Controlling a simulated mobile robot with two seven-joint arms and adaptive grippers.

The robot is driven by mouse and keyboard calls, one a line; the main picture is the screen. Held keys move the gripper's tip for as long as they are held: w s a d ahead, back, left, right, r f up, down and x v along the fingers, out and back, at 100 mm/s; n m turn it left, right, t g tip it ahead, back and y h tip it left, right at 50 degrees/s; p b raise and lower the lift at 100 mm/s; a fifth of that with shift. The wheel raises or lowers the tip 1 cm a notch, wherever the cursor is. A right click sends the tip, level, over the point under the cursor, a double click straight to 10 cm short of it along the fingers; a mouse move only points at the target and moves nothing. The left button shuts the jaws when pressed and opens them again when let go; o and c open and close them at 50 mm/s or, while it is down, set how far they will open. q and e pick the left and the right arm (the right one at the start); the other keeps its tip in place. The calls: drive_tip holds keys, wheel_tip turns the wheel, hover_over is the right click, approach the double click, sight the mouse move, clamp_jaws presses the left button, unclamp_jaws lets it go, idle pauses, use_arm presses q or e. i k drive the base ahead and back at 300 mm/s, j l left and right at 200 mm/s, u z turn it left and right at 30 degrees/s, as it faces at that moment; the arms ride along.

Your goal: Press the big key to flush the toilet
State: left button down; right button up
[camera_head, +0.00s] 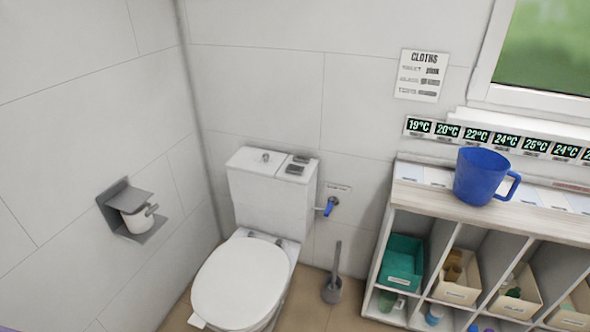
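The white toilet (262,205) stands in the corner, with its lid (238,283) down over the bowl. On top of the cistern, at the right, are two grey flush keys: a larger-looking one (294,169) toward the front and a smaller one (301,159) behind it. A small round knob (265,157) sits further left on the cistern top. Neither of my grippers is in view, and nothing touches the keys. Whether a key is pushed in is too small to tell.
A paper holder (131,210) is on the left wall. Right of the cistern are a blue-handled valve (330,206) and a toilet brush (332,288). A shelf unit (398,228) with bins stands at the right, with a blue jug (480,177) on top. Space above the cistern is clear.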

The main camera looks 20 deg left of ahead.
sight(293, 168)
drive_tip(key=i+u, duration=0.1)
drive_tip(key=u, duration=0.45)
drive_tip(key=i+l+u, duration=0.75)
drive_tip(key=i, duration=0.15)
drive_tip(key=i+l, duration=0.75)
drive_tip(key=i+u, duration=0.05)
